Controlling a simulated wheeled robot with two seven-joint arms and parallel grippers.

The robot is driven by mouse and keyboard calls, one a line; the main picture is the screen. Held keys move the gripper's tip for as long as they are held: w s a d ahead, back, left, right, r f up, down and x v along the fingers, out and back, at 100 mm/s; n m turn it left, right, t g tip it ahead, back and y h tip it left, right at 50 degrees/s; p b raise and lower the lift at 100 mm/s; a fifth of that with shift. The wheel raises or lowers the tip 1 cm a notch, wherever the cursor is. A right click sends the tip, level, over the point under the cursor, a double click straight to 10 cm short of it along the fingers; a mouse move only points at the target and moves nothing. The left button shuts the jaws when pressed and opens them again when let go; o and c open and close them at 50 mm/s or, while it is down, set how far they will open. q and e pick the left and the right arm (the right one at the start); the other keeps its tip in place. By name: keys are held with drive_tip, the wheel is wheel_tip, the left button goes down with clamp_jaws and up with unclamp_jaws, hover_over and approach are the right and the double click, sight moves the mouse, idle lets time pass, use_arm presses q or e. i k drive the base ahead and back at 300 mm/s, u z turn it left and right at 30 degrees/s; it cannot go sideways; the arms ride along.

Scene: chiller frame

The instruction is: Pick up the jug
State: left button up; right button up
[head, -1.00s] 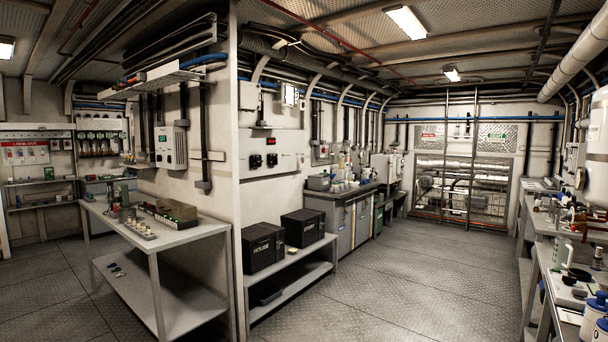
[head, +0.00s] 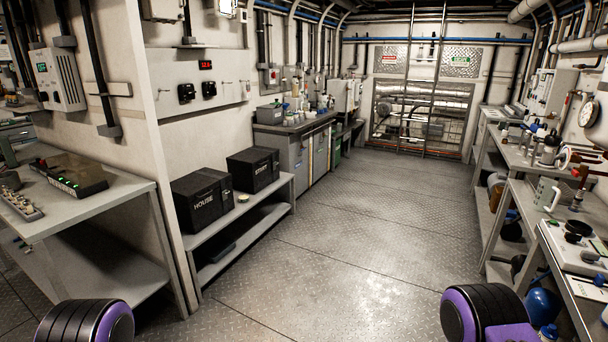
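A pale jug-like vessel with a handle (head: 545,193) stands upright on the right-hand bench, near the bench's near part. It is small in the view, so its details are hard to tell. Only purple and black parts of my own arms show at the bottom left and bottom right corners. Neither of my grippers is in view, and nothing is seen touching the vessel.
The right-hand bench (head: 497,160) is crowded with bottles, fittings and a gauge. Two black boxes (head: 203,199) (head: 252,170) sit on a low shelf unit at the left. A grey table (head: 110,196) is at the far left. The metal floor (head: 350,225) between is clear.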

sight(304, 104)
drive_tip(key=z, duration=0.3)
drive_tip(key=i, duration=2.8)
drive_tip(key=z, duration=0.35)
drive_tip(key=i, duration=2.6)
drive_tip(key=u, duration=0.35)
drive_tip(key=i, duration=3.1)
drive_tip(key=u, duration=0.8)
drive_tip(key=k, duration=1.2)
drive_tip(key=u, duration=0.1)
drive_tip(key=i, duration=0.75)
drive_tip(key=u, duration=0.35)
